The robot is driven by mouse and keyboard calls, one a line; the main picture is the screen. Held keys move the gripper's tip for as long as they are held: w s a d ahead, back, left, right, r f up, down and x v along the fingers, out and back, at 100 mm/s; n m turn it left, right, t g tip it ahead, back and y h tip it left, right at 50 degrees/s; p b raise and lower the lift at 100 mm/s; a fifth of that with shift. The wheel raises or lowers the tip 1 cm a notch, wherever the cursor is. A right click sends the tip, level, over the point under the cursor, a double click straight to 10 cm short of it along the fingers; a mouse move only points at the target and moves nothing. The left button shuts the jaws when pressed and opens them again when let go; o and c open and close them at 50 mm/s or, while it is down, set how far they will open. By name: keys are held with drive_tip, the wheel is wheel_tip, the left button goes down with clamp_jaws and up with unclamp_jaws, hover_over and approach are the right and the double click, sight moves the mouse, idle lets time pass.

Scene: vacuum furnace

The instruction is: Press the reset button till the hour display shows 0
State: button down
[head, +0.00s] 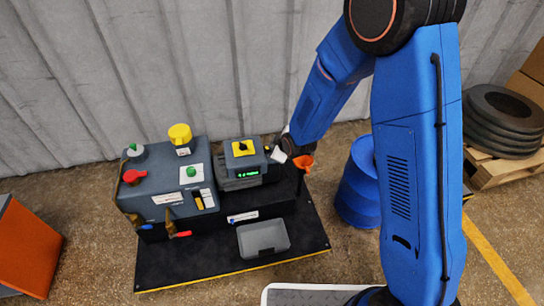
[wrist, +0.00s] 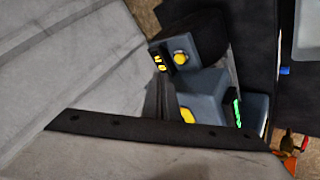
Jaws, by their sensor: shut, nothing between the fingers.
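The hour display (head: 248,173) glows green on the front of a small grey box (head: 241,160) in the head view; its digits are too small to read. A yellow plate with a black knob (head: 243,148) is on top. In the wrist view the display (wrist: 237,111) shows as a narrow green strip, seen steeply from the side. Which control is the reset button I cannot tell. My gripper (head: 287,146) is shut and empty beside the box's right end, partly hidden by the arm. Contact is not visible. I cannot make out its fingertips in the wrist view.
A larger grey unit (head: 165,180) stands left, with a red handle (head: 134,175) and a green button (head: 191,171). An orange part (head: 303,163) is close to my gripper. A grey tray (head: 263,252) lies in front; a blue drum (head: 360,185) stands right.

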drive_tip(key=shift+r, duration=1.4)
drive_tip(key=s+d+r+m+g+h, duration=0.1)
drive_tip(key=s+d+r+m, duration=0.3)
drive_tip(key=s+d+r, duration=0.45)
drive_tip(key=s+d+r+m+h, duration=0.25)
drive_tip(key=s+d+r, duration=0.25)
drive_tip(key=d+r, duration=0.65)
drive_tip(key=s+d+r+m, duration=0.1)
drive_tip(key=s+d, duration=0.3)
drive_tip(key=s, duration=0.4)
drive_tip(key=s+d+r+m+g, duration=0.1)
drive_tip(key=s+d+m, duration=0.3)
drive_tip(key=s, duration=0.4)
drive_tip(key=s+d+r+m+g, duration=0.1)
drive_tip(key=s+d+r+m, duration=0.2)
drive_tip(key=s, duration=0.6)
drive_tip(key=shift+d+r+h, duration=0.2)
drive_tip(key=shift+d+h, duration=0.25)
